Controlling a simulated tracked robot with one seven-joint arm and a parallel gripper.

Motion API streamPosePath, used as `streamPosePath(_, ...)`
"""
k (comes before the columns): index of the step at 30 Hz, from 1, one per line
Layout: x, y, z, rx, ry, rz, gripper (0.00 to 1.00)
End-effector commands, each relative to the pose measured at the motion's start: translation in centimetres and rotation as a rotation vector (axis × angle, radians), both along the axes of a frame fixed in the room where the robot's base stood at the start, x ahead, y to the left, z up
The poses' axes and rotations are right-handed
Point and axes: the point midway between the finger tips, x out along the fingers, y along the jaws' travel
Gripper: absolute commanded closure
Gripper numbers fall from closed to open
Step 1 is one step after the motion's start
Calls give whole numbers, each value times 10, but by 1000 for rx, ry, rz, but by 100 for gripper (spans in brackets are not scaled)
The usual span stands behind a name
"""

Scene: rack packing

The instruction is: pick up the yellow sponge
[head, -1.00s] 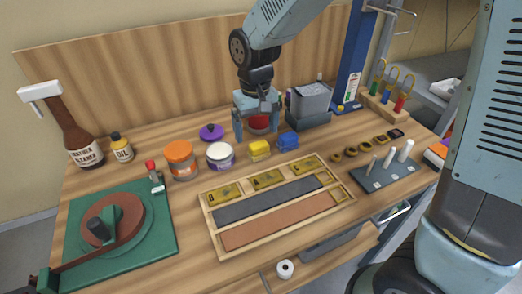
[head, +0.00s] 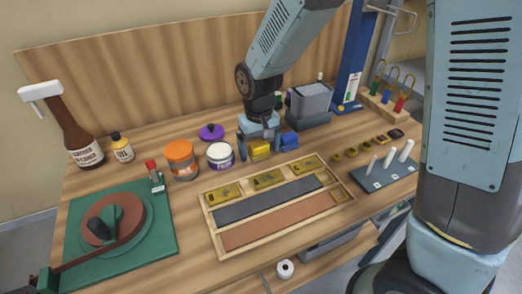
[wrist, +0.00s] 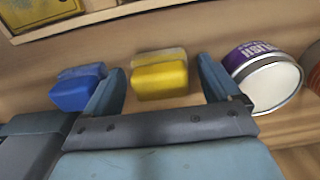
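In the wrist view the yellow sponge (wrist: 160,80) shows between my two fingers, with a visible gap on each side. My gripper (head: 259,145) is low over the sponge and pointing down, and it hides the sponge's upper part in the head view. In the wrist view my gripper (wrist: 160,70) is open, one finger on the blue sponge side, the other on the tin side.
An orange-lidded jar (head: 181,160) is further left. A wooden tray (head: 235,239) with stones lies in front. A grey bin (head: 310,102) stands behind to the right.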

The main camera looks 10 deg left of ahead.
Motion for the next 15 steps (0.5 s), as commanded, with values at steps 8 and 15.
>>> streamPosePath(8,0,0,0,0,0,-1,37)
streamPosePath(15,0,-1,0,0,0,-1,60)
